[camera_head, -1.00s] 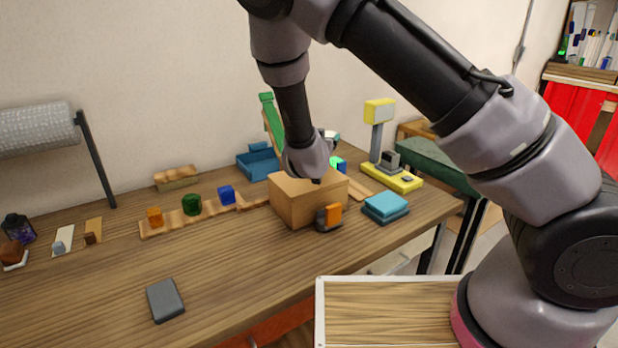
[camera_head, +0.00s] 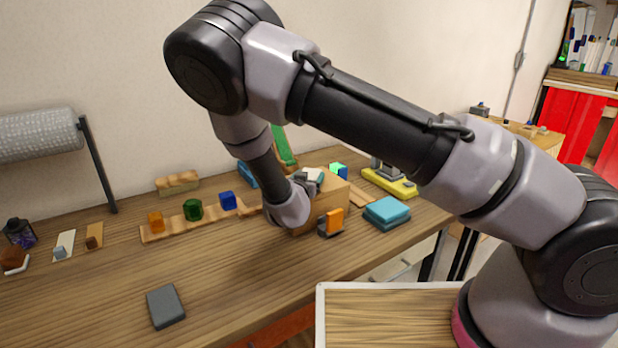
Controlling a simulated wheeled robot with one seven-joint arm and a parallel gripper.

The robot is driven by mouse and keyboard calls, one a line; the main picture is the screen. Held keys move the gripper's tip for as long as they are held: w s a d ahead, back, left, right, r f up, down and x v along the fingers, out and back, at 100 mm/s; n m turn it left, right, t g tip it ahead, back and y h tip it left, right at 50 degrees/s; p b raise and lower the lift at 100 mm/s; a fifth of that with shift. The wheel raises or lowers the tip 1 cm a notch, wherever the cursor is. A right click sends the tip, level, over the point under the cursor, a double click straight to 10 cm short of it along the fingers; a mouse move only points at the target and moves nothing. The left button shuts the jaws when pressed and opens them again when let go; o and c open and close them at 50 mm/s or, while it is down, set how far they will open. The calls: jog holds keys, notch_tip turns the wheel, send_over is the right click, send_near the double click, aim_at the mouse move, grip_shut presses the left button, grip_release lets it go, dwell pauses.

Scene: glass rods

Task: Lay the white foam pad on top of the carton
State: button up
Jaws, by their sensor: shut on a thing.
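The brown carton (camera_head: 337,188) stands on the table right of centre, its left part hidden behind my gripper. My gripper (camera_head: 306,182) is at the carton's upper left, shut on the white foam pad (camera_head: 313,173). Only a small part of the pad shows, pale with a teal patch beside it, at the level of the carton's top. I cannot tell whether the pad touches the carton.
An orange-and-black item (camera_head: 331,221) stands in front of the carton, and blue stacked pads (camera_head: 387,212) lie to its right. A wooden strip (camera_head: 172,229) with coloured blocks lies left. A dark grey block (camera_head: 165,306) lies at the front left, with bare table around it.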

jog(key=shift+f, duration=0.2)
jog(key=o, duration=1.2)
